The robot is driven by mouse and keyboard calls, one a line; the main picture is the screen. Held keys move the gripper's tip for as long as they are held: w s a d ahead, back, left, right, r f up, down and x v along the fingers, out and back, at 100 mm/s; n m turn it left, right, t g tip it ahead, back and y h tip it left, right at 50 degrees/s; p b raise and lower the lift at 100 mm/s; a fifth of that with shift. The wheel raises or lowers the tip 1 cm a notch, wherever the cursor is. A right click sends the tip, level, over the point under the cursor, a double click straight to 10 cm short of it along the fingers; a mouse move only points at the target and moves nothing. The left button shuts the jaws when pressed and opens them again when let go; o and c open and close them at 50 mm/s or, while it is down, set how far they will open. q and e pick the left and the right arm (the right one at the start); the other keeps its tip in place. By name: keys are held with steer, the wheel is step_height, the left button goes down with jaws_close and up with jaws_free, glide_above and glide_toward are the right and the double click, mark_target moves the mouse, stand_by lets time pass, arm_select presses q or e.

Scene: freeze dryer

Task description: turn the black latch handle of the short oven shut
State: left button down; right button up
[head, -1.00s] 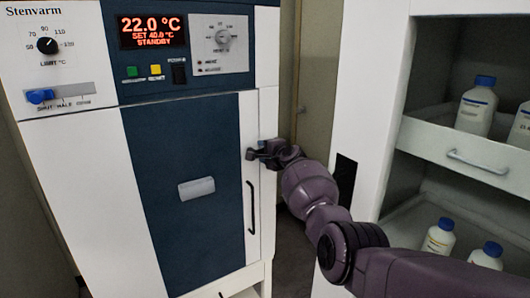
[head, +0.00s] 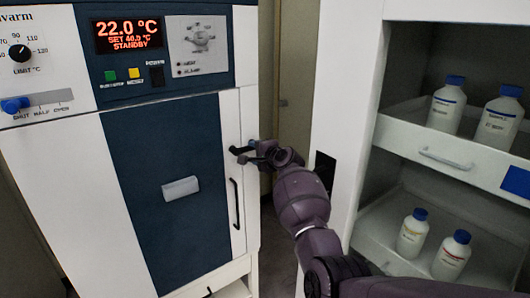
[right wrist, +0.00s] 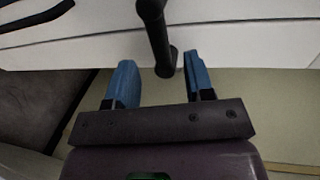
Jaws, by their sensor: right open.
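The short oven (head: 83,165) is a white cabinet with a dark blue front panel. Its black latch handle (head: 240,150) sits on the white strip at the right edge of the door, above a long black bar handle (head: 235,203). My right gripper (head: 256,153) is at the latch from the right. In the right wrist view, its two blue fingers (right wrist: 161,72) are apart, with the black latch handle (right wrist: 152,22) reaching down between them. Gaps show on both sides, so the handle is not clamped. My left gripper is not in view.
The oven's display (head: 128,35) and knobs are above the door.

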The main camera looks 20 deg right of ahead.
steer(key=shift+v, duration=2.55)
steer(key=shift+s+f, duration=0.1)
